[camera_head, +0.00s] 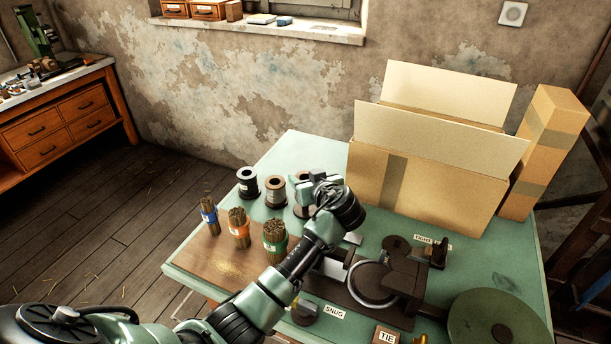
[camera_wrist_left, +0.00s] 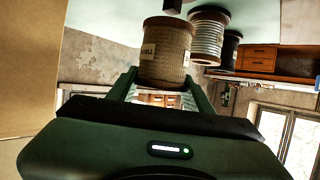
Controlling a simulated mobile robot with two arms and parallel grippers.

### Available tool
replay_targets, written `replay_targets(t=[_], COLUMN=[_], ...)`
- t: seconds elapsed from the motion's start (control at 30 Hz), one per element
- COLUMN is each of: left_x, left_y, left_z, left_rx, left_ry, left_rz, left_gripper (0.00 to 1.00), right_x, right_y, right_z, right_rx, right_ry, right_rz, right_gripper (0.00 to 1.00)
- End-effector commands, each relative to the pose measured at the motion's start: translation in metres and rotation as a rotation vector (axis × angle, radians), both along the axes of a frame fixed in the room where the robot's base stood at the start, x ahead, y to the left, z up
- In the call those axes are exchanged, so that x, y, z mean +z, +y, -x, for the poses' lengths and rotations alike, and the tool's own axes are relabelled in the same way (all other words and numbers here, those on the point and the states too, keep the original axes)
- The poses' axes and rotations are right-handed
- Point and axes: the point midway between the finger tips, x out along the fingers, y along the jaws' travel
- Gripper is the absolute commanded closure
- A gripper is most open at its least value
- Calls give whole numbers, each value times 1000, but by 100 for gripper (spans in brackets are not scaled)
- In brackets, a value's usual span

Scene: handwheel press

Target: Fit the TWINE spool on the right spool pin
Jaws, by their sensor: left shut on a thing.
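The TWINE spool (camera_wrist_left: 165,50), tan with dark flanges and a partly readable label, sits between the two fingers of my left gripper (camera_wrist_left: 160,90) in the left wrist view. The gripper is shut on it. In the head view my left gripper (camera_head: 304,192) is at the right end of the spool row, and its wrist hides most of the spool. I cannot tell if the spool still touches the table. I cannot make out the right spool pin. My right gripper is not in view.
Left of the gripper stand a black spool (camera_head: 247,183) and a brownish one (camera_head: 275,192). Several bundles of sticks (camera_head: 238,228) stand in front. A press (camera_head: 385,280) with a ring, a green disc (camera_head: 498,320) and a large open carton (camera_head: 425,185) are to the right.

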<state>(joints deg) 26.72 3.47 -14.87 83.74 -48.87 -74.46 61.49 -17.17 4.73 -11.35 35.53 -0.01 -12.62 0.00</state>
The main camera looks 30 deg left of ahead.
Motion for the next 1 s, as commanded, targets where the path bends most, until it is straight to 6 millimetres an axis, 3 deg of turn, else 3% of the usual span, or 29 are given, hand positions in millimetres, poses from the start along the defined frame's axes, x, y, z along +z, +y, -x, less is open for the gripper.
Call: replay_targets(t=[0.4,0.87,0.9,0.97,1.0], left_x=[-37,-42,-42,-42,-42], left_y=[0,0,0,0,0], left_z=[0,0,0,0,0], left_rx=[0,0,0,0,0], left_ry=[-1,-1,-1,-1,-1], left_rz=[1,0,0,0,0], left_gripper=[94,94,44,28,24], right_x=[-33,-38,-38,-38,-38], right_y=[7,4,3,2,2], right_z=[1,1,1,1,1], right_rx=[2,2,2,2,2], right_ry=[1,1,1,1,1], right_rz=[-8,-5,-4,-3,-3], right_gripper=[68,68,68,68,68])
